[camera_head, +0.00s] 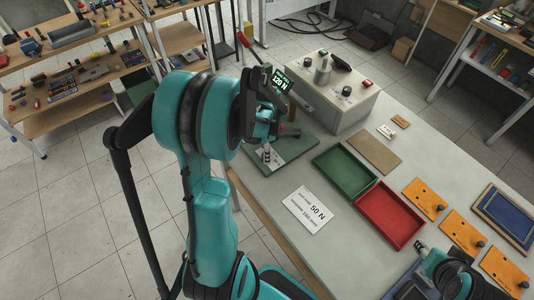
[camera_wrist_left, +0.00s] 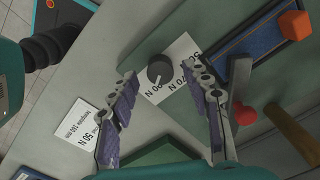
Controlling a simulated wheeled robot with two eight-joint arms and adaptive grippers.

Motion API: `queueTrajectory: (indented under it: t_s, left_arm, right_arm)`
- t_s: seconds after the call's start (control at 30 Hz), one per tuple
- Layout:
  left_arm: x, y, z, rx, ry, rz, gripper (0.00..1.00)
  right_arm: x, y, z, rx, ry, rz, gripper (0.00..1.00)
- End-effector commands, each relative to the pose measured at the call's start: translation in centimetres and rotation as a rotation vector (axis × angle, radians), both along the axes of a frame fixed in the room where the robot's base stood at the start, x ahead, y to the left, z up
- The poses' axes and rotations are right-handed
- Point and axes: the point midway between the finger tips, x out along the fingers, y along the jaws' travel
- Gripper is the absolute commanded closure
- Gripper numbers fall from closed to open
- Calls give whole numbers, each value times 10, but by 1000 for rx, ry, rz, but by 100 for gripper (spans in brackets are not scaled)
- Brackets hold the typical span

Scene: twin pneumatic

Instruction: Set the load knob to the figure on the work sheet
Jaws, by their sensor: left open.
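The load knob (camera_wrist_left: 160,68) is a dark round knob on a white scale card (camera_wrist_left: 182,66) with figures in N, seen upside down. One figure reads 70 N; its pointer is too small to read surely. My left gripper (camera_wrist_left: 165,75) is open, with a finger on either side of the knob and gaps between. The work sheet (camera_head: 307,209) reads 50 N and also shows in the left wrist view (camera_wrist_left: 80,127). My right gripper (camera_head: 424,249) is at the lower right, its fingers unclear.
A green display (camera_head: 280,81) seems to read 120 N. The knob's green base plate (camera_head: 290,154) carries a red-tipped lever (camera_wrist_left: 243,92). A grey control box (camera_head: 335,100) stands behind. Green (camera_head: 345,171) and red trays (camera_head: 389,213) and orange plates (camera_head: 425,199) lie to the right.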

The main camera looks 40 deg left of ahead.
Motion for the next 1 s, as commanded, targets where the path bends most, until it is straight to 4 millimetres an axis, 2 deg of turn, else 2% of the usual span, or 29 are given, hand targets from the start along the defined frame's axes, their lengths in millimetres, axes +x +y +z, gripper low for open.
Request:
queueTrajectory:
  t_s: [0.03,0.2,0.47,0.53,0.67,1.0]
  left_arm:
    - [1,0,-9,0,0,0,51]
    - [1,0,-21,1,-1,0,51]
    - [0,0,-22,1,-1,1,51]
    - [0,0,-22,1,-1,1,65]
    - [0,0,-22,1,-1,1,99]
    - [0,0,-22,1,-1,25,100]
  right_arm:
    - [0,0,-3,0,0,0,60]
    - [0,0,-6,0,0,0,60]
    - [0,0,-5,0,0,0,60]
    - [0,0,-5,0,0,0,60]
    - [0,0,-5,0,0,0,60]
    - [0,0,-7,0,0,0,60]
